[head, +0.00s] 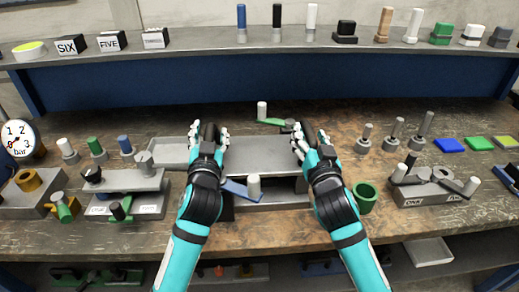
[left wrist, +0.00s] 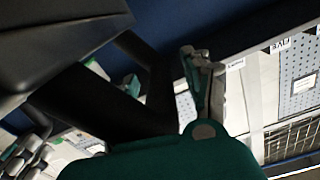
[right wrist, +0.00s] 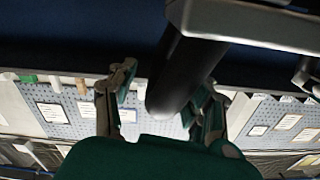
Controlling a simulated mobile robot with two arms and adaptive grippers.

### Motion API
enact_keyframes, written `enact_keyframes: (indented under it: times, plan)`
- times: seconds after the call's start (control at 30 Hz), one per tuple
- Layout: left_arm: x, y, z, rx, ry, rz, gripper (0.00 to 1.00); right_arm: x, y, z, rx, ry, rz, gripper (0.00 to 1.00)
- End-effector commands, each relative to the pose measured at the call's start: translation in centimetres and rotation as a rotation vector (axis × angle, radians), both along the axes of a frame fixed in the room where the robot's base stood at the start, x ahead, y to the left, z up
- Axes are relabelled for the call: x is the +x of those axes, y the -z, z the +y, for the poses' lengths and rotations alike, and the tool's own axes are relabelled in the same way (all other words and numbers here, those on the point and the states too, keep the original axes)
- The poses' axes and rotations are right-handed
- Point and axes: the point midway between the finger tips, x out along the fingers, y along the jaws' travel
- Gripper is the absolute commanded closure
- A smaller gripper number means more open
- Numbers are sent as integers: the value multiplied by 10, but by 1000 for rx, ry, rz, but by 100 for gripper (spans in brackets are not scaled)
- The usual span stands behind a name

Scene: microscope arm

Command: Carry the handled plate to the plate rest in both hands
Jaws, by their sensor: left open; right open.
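The handled plate, a flat grey slab (head: 262,155), lies at the middle of the bench between my two hands. My left gripper (head: 209,132) is open at its left end, and my right gripper (head: 309,138) is open at its right end. In the right wrist view a dark round handle (right wrist: 180,75) runs between the spread fingers, under a grey edge (right wrist: 255,25). In the left wrist view a dark bar (left wrist: 155,95) lies between the spread fingers; contact cannot be told. I cannot tell for sure which piece is the plate rest; a pale flat tray (head: 168,153) lies to the left.
A blue lever with a white knob (head: 253,187) stands in front of the plate, a green lever (head: 275,122) behind it. A green cup (head: 364,197) is at right. Several knobbed fixtures flank both sides. A raised shelf (head: 200,53) crosses the back.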

Motion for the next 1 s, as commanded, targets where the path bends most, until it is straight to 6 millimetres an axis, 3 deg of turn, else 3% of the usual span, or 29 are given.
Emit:
enact_keyframes:
  times: [0.23,0.6,1.0]
  plan:
    - [0,0,0,0,0,0,51,0,0,0,1,0,-1,51]
    - [0,0,0,0,0,0,99,0,0,0,1,0,-1,99]
    - [0,0,0,1,0,1,100,0,0,0,1,0,-1,100]
